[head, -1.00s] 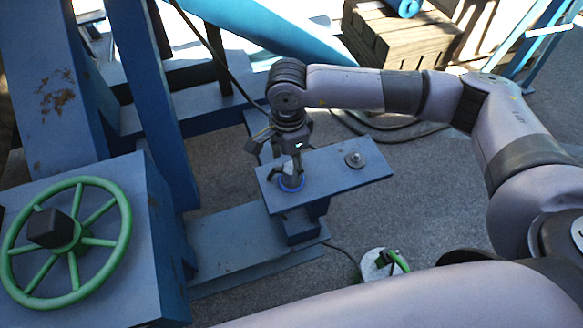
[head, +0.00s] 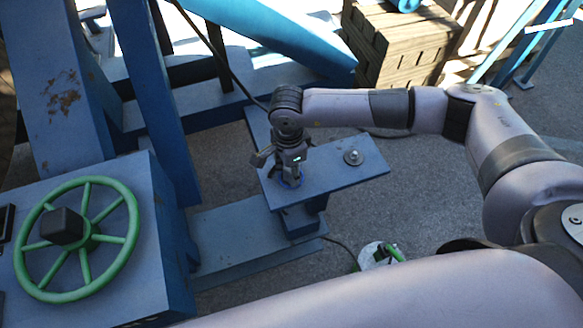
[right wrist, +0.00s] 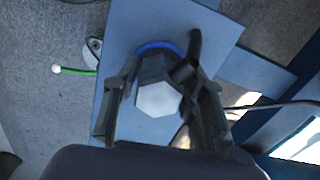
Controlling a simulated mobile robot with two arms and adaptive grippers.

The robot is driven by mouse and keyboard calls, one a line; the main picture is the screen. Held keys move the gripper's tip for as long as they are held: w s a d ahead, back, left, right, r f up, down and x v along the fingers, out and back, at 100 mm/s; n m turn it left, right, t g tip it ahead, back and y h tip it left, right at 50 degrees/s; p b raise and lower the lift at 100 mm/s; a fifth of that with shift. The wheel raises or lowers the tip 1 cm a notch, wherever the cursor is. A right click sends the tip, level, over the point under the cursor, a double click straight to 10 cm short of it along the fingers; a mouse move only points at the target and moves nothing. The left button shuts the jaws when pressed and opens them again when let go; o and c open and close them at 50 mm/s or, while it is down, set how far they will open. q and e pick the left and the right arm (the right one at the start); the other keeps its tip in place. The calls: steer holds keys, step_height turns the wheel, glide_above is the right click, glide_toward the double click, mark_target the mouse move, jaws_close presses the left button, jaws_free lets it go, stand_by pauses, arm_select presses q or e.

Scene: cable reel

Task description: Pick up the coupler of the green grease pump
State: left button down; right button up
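My right gripper (head: 284,168) is above a blue plate (head: 335,176), over a part standing in a blue ring (head: 289,181). In the right wrist view, the open fingers lie on either side of a dark part with a pale hexagonal face (right wrist: 158,99); the blue ring (right wrist: 156,46) is behind it. I cannot tell if the fingers touch it, or whether this part is the coupler. The green grease pump (head: 380,255), a pale round body with a green handle, stands on the ground at the lower middle, partly hidden by my arm. My left gripper is not in view.
A bolt with a washer (head: 353,157) sits on the plate right of the gripper. A green handwheel (head: 76,238) is on a blue box at left. Blue beams (head: 152,90) rise behind it. A wooden crate (head: 405,45) stands at the back. A dark cable runs to the pump.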

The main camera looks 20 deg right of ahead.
jaws_close()
steer(key=shift+r, duration=0.15)
